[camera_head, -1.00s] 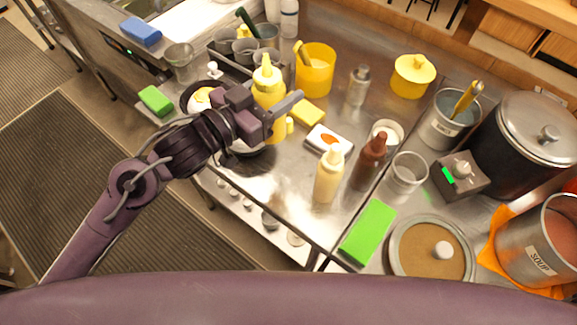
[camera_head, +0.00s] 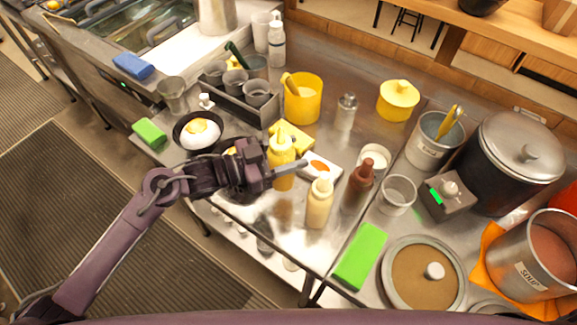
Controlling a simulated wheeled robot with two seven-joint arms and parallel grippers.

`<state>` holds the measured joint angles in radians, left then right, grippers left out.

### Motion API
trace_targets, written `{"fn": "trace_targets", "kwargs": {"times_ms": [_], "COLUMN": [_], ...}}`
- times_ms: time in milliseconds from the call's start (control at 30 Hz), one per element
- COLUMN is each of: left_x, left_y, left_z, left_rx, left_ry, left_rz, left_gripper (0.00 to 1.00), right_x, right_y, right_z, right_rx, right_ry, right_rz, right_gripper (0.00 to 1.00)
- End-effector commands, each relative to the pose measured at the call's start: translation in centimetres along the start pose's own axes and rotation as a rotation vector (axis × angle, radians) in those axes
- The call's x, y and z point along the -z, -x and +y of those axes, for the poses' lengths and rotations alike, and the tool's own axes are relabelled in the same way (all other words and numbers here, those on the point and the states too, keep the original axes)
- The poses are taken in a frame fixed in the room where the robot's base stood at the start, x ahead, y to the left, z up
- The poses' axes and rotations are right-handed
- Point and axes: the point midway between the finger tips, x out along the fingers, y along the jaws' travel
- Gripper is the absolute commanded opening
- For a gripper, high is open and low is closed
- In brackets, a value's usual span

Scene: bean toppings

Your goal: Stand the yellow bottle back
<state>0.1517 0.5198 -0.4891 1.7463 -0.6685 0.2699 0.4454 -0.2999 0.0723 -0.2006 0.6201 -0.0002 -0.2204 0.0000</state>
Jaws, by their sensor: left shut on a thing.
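The yellow bottle (camera_head: 281,152) stands upright at the near side of the steel counter, left of the cream bottle (camera_head: 319,204) and the brown bottle (camera_head: 358,186). My left gripper (camera_head: 284,172) is shut around the yellow bottle's body from the left. I cannot tell whether its base touches the counter, since the gripper and arm hide part of it. My right gripper does not show.
A small white tray (camera_head: 331,172) with orange contents lies just right of the yellow bottle. A green block (camera_head: 359,256) lies at the front right.

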Motion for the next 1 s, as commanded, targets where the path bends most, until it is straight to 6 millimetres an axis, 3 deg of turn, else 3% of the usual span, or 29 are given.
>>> {"fn": "trace_targets", "kwargs": {"times_ms": [500, 933, 1000], "left_x": [-6.1, -6.9, -6.8], "left_y": [-0.2, -0.2, -0.2], "left_z": [-0.1, 0.0, 0.0], "left_rx": [0.001, 0.000, 0.000], "left_ry": [-0.002, -0.003, -0.002], "left_rz": [0.002, 0.002, 0.000], "left_gripper": [0.45, 0.45, 0.61], "right_x": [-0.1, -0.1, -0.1], "right_y": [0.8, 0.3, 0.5], "right_z": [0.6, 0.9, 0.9], "right_rx": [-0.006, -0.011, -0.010], "right_ry": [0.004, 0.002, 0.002], "right_rz": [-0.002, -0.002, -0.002], "right_gripper": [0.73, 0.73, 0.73]}}
